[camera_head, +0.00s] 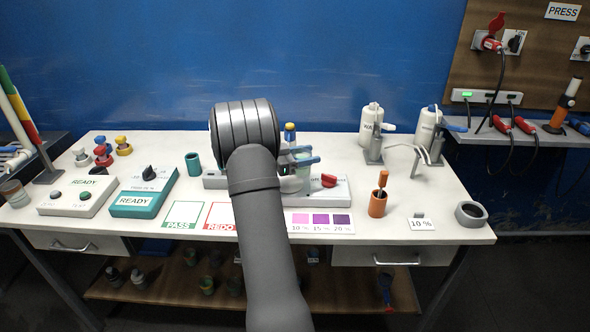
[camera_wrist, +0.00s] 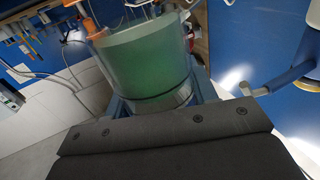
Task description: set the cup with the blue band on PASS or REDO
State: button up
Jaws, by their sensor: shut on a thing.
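A clear cup with green contents (camera_wrist: 148,62) fills the middle of the wrist view. My gripper (camera_wrist: 163,100) is shut on it, with bluish jaw parts on both sides of its lower part. A band colour on this cup cannot be made out. The PASS square (camera_head: 184,216) with a green frame lies bare on the white table. The REDO square (camera_head: 219,214) with a red frame lies to its right, also bare where it shows, partly hidden by my arm.
A teal cup (camera_head: 193,164) stands behind PASS. Two READY boxes (camera_head: 78,197) (camera_head: 143,193) are at left. A grey station with a red knob (camera_head: 328,180) and a purple colour card (camera_head: 319,221) are right of my arm. An orange holder (camera_head: 377,203) and grey ring (camera_head: 471,213) stand further right.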

jog(key=shift+w+a+f, duration=0.35)
jog(key=shift+a+f, duration=0.25)
jog(key=shift+f, duration=0.4)
jog(key=shift+w+a+f, duration=0.3)
jog(key=shift+a+f, duration=0.3)
jog(key=shift+f, duration=0.45)
jog(key=shift+w+a+f, duration=0.35)
jog(key=shift+a+f, duration=0.25)
jog(key=shift+f, duration=0.4)
jog(key=shift+f, duration=0.15)
jog(key=o, duration=1.1)
jog(key=shift+a, duration=0.1)
